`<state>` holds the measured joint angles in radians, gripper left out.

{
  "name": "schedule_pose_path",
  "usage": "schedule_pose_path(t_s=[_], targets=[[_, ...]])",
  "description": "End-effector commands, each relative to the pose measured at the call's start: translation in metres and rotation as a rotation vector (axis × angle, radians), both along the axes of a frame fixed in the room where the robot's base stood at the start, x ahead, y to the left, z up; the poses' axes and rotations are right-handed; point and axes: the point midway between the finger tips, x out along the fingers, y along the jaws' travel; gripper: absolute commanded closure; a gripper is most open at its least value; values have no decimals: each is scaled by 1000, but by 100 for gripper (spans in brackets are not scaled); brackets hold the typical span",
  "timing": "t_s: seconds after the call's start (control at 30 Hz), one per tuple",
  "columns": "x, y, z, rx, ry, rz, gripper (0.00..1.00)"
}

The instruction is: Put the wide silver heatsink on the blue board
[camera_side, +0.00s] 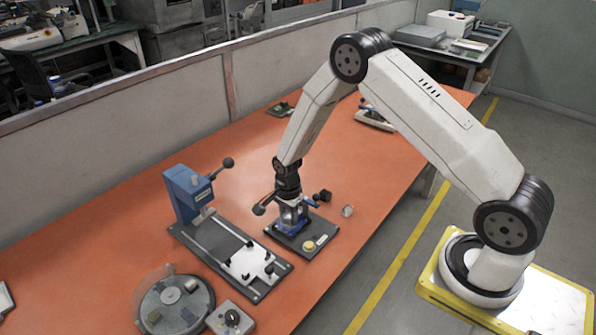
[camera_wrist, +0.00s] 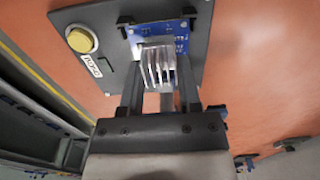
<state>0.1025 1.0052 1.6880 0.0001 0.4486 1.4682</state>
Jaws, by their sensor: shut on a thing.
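The silver finned heatsink (camera_wrist: 157,66) is between the two fingers of my gripper (camera_wrist: 158,88) in the wrist view, and the gripper is shut on it. The blue board (camera_wrist: 176,27) lies directly beneath, on a dark plate (camera_wrist: 84,13). The heatsink covers part of the board. I cannot tell whether it touches the board or is just above it. In the side view, my gripper (camera_side: 291,203) points down over the same dark plate (camera_side: 287,241). The fingers and fixture parts largely hide the heatsink there.
The dark plate carries a yellow button (camera_side: 309,246). A blue press (camera_side: 187,194) on a long base stands close to the left. A round dish (camera_side: 174,305) and a knob box (camera_side: 231,318) are at the front. A small silvery piece (camera_side: 347,211) lies right. Orange table behind is mostly clear.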

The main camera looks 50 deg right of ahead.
Motion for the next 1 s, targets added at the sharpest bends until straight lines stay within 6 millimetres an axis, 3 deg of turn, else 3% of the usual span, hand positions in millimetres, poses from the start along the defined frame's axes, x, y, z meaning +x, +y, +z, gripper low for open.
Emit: schedule_pose_path(t_s=[1.0], targets=[[0,0,-8,0,-1,0,99]])
